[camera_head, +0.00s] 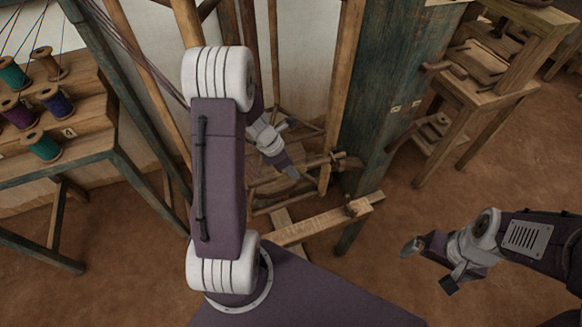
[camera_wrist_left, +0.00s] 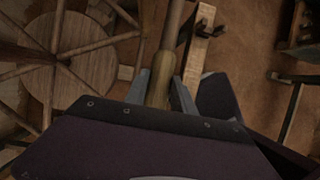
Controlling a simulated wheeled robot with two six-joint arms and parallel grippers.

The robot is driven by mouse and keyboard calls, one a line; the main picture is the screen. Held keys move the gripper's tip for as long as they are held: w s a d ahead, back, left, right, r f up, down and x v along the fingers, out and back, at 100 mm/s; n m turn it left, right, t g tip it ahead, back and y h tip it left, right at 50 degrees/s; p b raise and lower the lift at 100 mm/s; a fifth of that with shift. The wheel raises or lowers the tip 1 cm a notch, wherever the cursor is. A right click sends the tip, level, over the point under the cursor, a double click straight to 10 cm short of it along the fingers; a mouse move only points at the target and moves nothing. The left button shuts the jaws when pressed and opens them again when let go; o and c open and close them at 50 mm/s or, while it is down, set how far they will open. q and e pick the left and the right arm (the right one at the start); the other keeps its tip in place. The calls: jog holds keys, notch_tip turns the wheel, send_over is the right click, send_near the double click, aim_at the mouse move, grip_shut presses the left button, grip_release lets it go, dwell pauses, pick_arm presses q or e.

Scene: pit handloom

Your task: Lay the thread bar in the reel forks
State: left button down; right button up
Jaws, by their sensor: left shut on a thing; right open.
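My left gripper (camera_head: 290,172) reaches down among the wooden loom parts in the head view. In the left wrist view its two fingers (camera_wrist_left: 162,95) are shut on a round wooden bar (camera_wrist_left: 162,75), taken as the thread bar, which runs away from the hand toward the top edge. Its far end is cut off there. A spoked wooden reel (camera_wrist_left: 57,60) shows at the left of that view. I cannot clearly make out the reel forks, or whether the bar touches them. My right gripper (camera_head: 428,267) is open and empty above the floor at the right.
A wooden beam (camera_head: 320,220) with a peg lies low in front of the loom; it also shows beside the bar in the wrist view (camera_wrist_left: 197,55). A dark post (camera_head: 385,95) stands right of my left gripper. A spool rack (camera_head: 80,120) is at left.

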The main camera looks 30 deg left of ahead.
pick_arm(q)
jog(key=shift+f, duration=0.3)
jog(key=c, duration=1)
grip_release()
jog(key=shift+o, duration=0.2)
jog(key=p+v, duration=0.4)
jog(key=v, duration=0.5)
jog(key=shift+r, duration=0.1)
